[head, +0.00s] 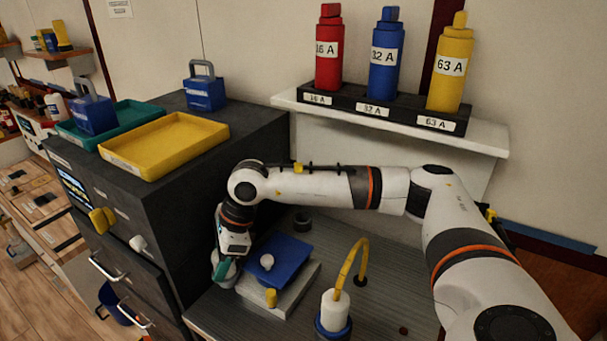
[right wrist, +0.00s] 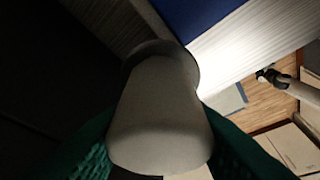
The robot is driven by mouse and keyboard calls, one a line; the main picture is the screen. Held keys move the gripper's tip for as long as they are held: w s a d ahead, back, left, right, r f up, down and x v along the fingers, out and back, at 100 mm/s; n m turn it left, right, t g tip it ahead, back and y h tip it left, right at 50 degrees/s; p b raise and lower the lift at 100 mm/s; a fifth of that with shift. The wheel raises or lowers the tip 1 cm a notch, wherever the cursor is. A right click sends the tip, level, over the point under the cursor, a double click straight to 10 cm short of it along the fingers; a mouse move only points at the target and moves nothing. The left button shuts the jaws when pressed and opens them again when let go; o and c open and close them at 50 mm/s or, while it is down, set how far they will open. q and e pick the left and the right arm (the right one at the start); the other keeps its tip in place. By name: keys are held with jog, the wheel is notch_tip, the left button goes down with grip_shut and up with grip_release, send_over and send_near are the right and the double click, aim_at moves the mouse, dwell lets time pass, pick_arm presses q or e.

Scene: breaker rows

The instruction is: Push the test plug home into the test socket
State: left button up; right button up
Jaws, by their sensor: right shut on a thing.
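My right gripper (head: 224,268), with teal fingers, is low at the left end of a grey box with a tilted blue top (head: 284,252). A white cylinder with a blue base (head: 335,312), likely the test plug, stands on the bench, apart from the gripper. A yellow cable (head: 347,262) arches from its top. I cannot make out the test socket for certain.
A dark drawer cabinet (head: 165,215) stands close on the left, bearing a yellow tray (head: 166,143) and a blue padlock-shaped block (head: 205,92). Red, blue and yellow breakers (head: 383,62) stand on a wall shelf behind my arm. The ribbed bench (head: 385,255) is partly clear right of the cable.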

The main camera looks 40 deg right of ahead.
jog(key=w+d+r+m+h, duration=0.1)
jog(key=d+r+m+h, duration=0.1)
jog(key=d+m, duration=0.7)
jog(key=w+d+r+m+g+h+b, duration=0.1)
jog(key=d+m+h, duration=0.3)
jog(key=d+m, duration=0.5)
jog(key=w+d+r+m+h, duration=0.2)
jog(key=d+m, duration=0.6)
jog(key=m, duration=0.4)
jog(key=shift+d+r+m+g+h, duration=0.35)
jog(key=shift+r+h, duration=0.25)
jog(key=shift+r, duration=0.5)
jog(key=shift+w, duration=0.1)
notch_tip(320, 180, down, 6)
jog(key=b, duration=0.4)
